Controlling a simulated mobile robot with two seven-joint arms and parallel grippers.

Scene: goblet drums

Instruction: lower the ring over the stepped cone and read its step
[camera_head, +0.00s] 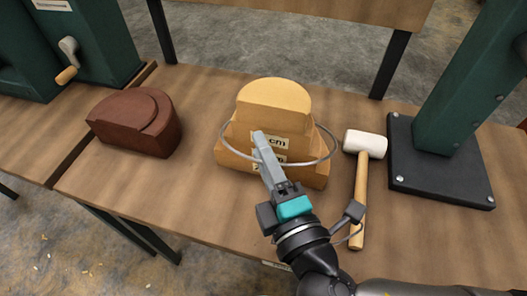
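The stepped cone (273,95) is a light wooden block with a rounded top and wider steps below, standing on the workbench. White labels on its front face are partly covered by my gripper; "cm" shows on the upper one. The thin metal ring (330,150) surrounds the cone around its middle steps; its back part is hidden behind the cone. Whether it rests on a step I cannot tell. My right gripper (261,140) reaches in from the lower right, its fingers together on the ring's near side. My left gripper is not in view.
A mallet (361,185) with a white head lies just right of the cone. A dark red-brown stepped block (136,122) sits at the left. A green post on a black bolted base (440,172) stands at the right. Bare bench (125,195) lies at front left.

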